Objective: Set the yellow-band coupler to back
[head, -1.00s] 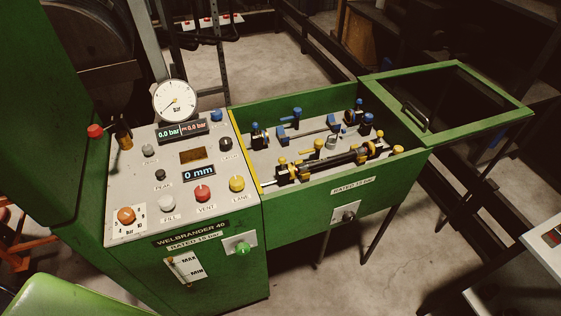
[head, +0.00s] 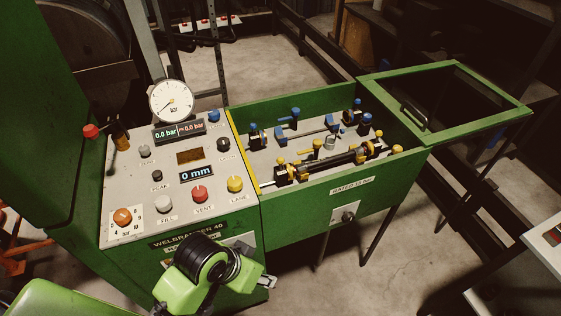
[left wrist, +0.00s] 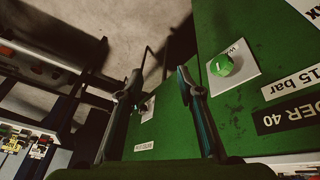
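Inside the green open trough (head: 385,170), a dark hose-like part (head: 345,160) lies along the front row, with yellow-marked fittings at its ends. One yellow-topped fitting (head: 282,163) is at its left end and a yellow piece (head: 397,149) is near its right end. A yellow lever (head: 306,152) lies just behind. Which part is the yellow-band coupler is too small to tell. My left gripper (head: 269,283) is low in front of the cabinet, outside the trough. In the left wrist view its fingers (left wrist: 160,80) are apart and empty. My right gripper is not in view.
The control panel (head: 130,228) has several knobs, including a yellow one (head: 235,184). Blue-marked fittings (head: 294,114) form the trough's back row. The framed lid (head: 475,91) stands open at right. A green knob (left wrist: 221,65) is on the cabinet front.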

